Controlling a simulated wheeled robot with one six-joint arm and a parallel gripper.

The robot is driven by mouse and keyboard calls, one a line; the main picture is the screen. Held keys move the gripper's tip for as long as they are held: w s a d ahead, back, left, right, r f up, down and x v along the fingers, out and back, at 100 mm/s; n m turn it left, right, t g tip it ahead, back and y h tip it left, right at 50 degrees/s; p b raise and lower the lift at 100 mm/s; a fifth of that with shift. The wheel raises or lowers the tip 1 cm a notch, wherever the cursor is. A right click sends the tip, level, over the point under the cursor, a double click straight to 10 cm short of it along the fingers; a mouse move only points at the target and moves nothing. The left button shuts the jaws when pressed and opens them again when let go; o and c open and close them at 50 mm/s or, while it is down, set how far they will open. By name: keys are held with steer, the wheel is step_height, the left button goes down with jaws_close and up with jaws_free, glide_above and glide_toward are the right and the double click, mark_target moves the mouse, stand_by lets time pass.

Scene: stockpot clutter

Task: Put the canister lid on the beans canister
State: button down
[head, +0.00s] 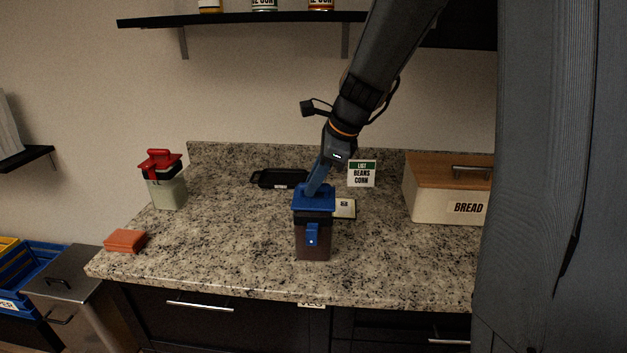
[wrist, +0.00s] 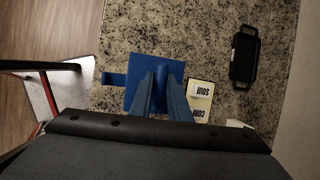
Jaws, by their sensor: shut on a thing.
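The blue canister lid (head: 314,201) is at the top of a dark see-through canister (head: 313,238) near the counter's front middle. The canister stands upright, and a blue clasp hangs down its front. My gripper (head: 315,186) is above the lid, its blue fingers shut on the lid's raised handle. In the wrist view the square blue lid (wrist: 135,91) lies under my gripper (wrist: 161,75), with the clasp sticking out to the left. The lid looks level and at the canister's rim; whether it is fully seated I cannot tell. No label shows on this canister.
A pale canister (head: 167,190) with a red lid stands at the left, near an orange block (head: 125,241). A bread box (head: 443,201) stands right. The front right counter is clear.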

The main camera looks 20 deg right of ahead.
steer(key=shift+f, duration=0.25)
steer(key=c, duration=1.6)
jaws_free()
